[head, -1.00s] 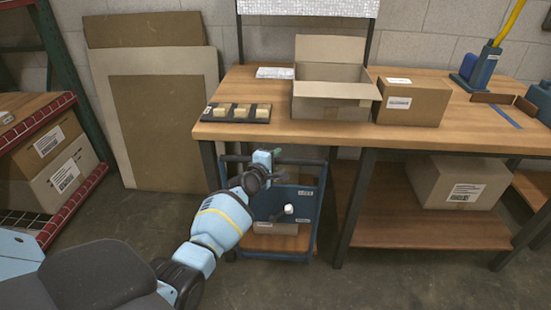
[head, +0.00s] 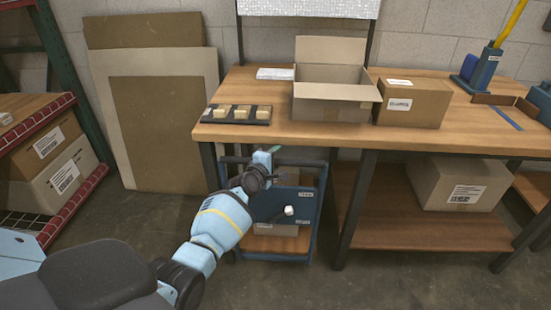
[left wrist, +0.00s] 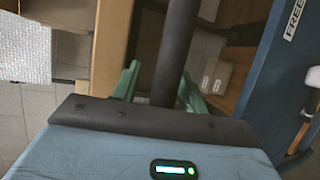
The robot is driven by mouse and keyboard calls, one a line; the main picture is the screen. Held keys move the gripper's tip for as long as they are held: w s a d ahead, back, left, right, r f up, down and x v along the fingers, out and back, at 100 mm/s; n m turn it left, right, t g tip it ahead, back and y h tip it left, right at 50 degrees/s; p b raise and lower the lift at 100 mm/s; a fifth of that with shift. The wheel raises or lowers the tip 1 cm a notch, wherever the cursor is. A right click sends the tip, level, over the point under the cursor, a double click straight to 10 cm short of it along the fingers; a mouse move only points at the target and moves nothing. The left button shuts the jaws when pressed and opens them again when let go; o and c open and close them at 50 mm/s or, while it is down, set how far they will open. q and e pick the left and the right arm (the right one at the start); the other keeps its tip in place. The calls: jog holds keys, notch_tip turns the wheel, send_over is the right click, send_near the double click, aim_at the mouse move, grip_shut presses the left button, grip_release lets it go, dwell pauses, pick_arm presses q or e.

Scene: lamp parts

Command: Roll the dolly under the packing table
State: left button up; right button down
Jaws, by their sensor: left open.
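The dolly (head: 306,215) is a blue frame with a label, a white-knobbed lever and a wooden deck carrying a cardboard box. It stands upright at the left bay of the packing table (head: 300,133), below the tabletop's front edge; how far under it sits is unclear. My left gripper (head: 270,158) is at the upper left of the dolly, just below the table edge. In the left wrist view its green fingers (left wrist: 157,88) are apart, with a dark post (left wrist: 176,45) showing between them. The dolly's blue panel (left wrist: 277,75) is right of the fingers, apart from them. My right gripper is out of view.
An open carton (head: 330,104), a closed box (head: 412,104) and a dark tray (head: 210,117) are on the tabletop. A table leg (head: 357,210) stands right of the dolly. A box (head: 458,183) sits on the lower shelf. Boards (head: 160,130) lean on the wall at left.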

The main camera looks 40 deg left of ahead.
pick_arm(q)
jog(key=p+v, duration=0.3)
jog(key=v, duration=0.4)
jog(key=shift+s, duration=0.4)
jog(key=shift+r, duration=0.1)
